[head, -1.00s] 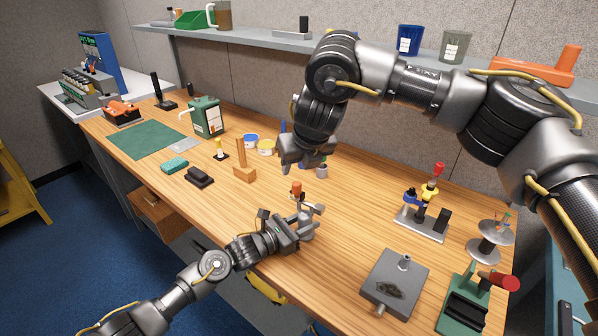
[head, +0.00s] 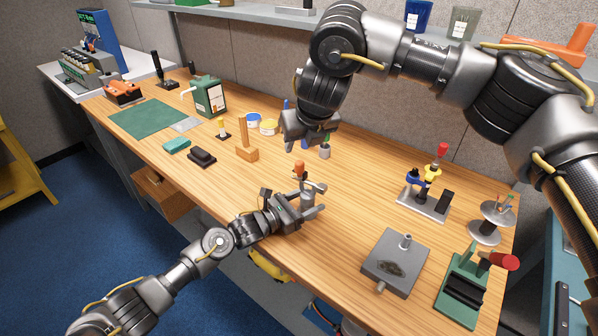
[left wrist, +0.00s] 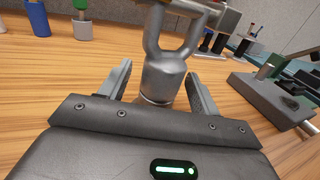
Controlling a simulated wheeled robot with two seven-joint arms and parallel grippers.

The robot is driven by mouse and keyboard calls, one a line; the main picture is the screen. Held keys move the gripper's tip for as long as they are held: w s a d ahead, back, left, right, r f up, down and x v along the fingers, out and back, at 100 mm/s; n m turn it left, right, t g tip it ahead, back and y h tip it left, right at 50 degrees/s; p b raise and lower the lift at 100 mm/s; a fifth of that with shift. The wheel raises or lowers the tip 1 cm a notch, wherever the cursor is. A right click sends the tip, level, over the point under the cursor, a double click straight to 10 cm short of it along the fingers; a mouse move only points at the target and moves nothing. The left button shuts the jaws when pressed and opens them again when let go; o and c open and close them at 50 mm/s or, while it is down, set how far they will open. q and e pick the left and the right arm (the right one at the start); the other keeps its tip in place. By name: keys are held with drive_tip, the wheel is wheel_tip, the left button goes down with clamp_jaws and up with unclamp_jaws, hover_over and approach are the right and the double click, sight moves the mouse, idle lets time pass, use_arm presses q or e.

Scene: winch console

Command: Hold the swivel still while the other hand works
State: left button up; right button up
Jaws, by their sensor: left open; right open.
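The swivel is a silver metal piece with a round body and a forked top (left wrist: 164,78), upright on the bench in the left wrist view. A crossbar runs across its fork at the picture's top edge. In the head view the swivel (head: 311,187) is small and partly hidden by my left gripper (head: 318,200), with an orange-topped part beside it. My left gripper (left wrist: 163,92) is open, one finger on each side of the swivel's body, with a visible gap at both sides. My right gripper (head: 307,143) is open and empty above the bench, behind the swivel.
A grey box with a stub on top (head: 396,262) and a green stand with a red knob (head: 463,290) are at the front right. A rack with coloured knobs (head: 425,198) stands behind. A wooden block with a post (head: 246,153) is to the left. Bench between is clear.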

use_arm(q)
drive_tip(key=v, duration=1.2)
drive_tip(key=shift+w, duration=0.1)
